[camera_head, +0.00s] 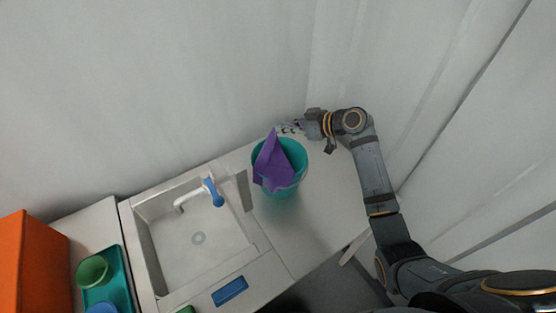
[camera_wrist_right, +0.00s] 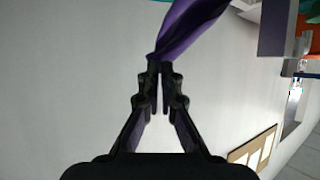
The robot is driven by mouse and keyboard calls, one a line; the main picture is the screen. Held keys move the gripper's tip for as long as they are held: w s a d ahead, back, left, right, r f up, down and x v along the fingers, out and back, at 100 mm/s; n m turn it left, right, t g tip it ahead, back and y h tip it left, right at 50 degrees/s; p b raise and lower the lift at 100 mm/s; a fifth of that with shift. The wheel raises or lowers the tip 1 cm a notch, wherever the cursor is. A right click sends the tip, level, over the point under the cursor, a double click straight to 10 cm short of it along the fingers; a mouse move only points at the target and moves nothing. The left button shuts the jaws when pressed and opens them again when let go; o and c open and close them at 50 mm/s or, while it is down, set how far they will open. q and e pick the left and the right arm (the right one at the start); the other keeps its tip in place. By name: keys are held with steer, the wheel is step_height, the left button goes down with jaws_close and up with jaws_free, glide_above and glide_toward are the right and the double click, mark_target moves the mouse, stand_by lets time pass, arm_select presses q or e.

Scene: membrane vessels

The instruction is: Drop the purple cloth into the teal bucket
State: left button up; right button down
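The purple cloth (camera_head: 272,163) hangs in folds over the left side of the teal bucket (camera_head: 294,178) in the head view. Its lower end shows in front of the bucket's rim, and the top comes to a peak near my right gripper (camera_head: 287,128). In the right wrist view the fingers of my right gripper (camera_wrist_right: 159,68) are close together, with a gathered corner of the purple cloth (camera_wrist_right: 187,28) pinched at their tips. How much of the cloth is inside the bucket cannot be told. My left gripper is not in view.
The bucket stands on a pale counter (camera_head: 330,205), right of a sink (camera_head: 198,245) with a white and blue faucet (camera_head: 214,192). A teal tray (camera_head: 119,275) with a green cup (camera_head: 92,271) and an orange box (camera_head: 32,265) are at left. The wall is close behind.

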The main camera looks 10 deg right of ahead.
steer(key=f+b, duration=0.1)
steer(key=f, duration=0.1)
steer(key=f+b, duration=0.3)
steer(key=shift+s+f, duration=0.3)
steer(key=shift+f, duration=0.05)
steer(key=c, duration=1.5)
jaws_free()
steer(key=shift+o, duration=0.4)
steer(key=o, duration=0.5)
steer(key=shift+o, duration=0.4)
